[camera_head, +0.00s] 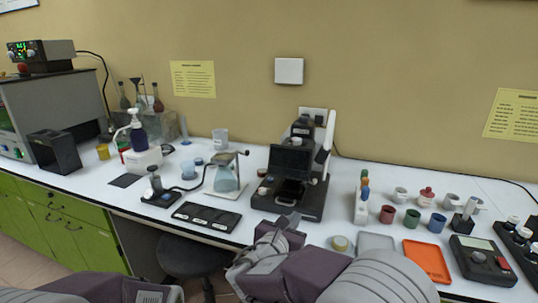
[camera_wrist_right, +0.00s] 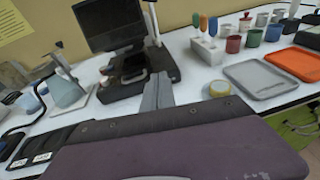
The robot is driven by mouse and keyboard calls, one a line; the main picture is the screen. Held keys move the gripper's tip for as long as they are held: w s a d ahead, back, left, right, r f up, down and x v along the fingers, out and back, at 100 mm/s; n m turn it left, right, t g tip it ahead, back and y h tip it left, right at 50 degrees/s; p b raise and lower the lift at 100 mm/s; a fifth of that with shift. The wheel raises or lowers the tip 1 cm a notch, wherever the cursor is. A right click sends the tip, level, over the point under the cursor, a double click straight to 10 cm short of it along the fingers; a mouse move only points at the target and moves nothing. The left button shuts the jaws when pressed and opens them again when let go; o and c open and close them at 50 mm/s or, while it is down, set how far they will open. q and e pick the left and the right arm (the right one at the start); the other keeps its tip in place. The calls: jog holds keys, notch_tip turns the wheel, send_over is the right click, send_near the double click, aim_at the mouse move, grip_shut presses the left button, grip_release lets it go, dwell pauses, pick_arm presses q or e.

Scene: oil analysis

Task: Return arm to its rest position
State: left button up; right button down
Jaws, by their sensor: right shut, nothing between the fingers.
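My right arm comes in from the bottom of the head view, with its grey and purple links over the front edge of the bench. My right gripper (camera_head: 290,219) is shut and empty, in front of the black microscope-like instrument (camera_head: 292,172). In the right wrist view the gripper's grey fingers (camera_wrist_right: 158,92) are together, pointing toward that instrument (camera_wrist_right: 135,78). Nothing is between them. Of my left arm only a purple and grey part shows at the bottom left of the head view; its fingers are out of the picture.
A flask on a stand (camera_head: 226,177) and a black three-part tray (camera_head: 206,217) are left of the gripper. To the right are a pipette rack (camera_head: 361,208), a grey tray (camera_head: 375,243), an orange tray (camera_head: 427,262) and several cups. A stool (camera_head: 190,258) stands below the bench.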

jog(key=s+d+f+m+g+h, duration=0.1)
jog(key=d, duration=0.4)
jog(key=s+d+f+m+g+h, duration=0.1)
jog(key=d+m+g, duration=0.1)
jog(key=d, duration=0.3)
jog(key=s+d+f+m+g+h, duration=0.1)
jog(key=d+m+g, duration=0.1)
jog(key=d, duration=0.4)
jog(key=shift+s, duration=0.4)
jog(key=s+d+f+m+g+y, duration=0.2)
jog(key=s+d+f+m+g, duration=0.15)
jog(key=s+f+m, duration=0.35)
jog(key=s+d+f+m+g+y, duration=0.1)
jog(key=s+d+f+m+g, duration=0.3)
jog(key=s, duration=0.5)
jog(key=s+a+f+m+g+y, duration=0.1)
jog(key=s+a+f+m+y, duration=0.2)
jog(key=a+m, duration=0.35)
jog(key=s+a+f+m+y, duration=0.2)
jog(key=a+f+m+y, duration=0.25)
jog(key=m, duration=0.25)
notch_tip(320, 180, up, 14)
jog(key=w+a+m+p, duration=0.1)
jog(key=p, duration=1.2)
jog(key=shift+r+h, duration=0.25)
jog(key=shift+h, duration=0.1)
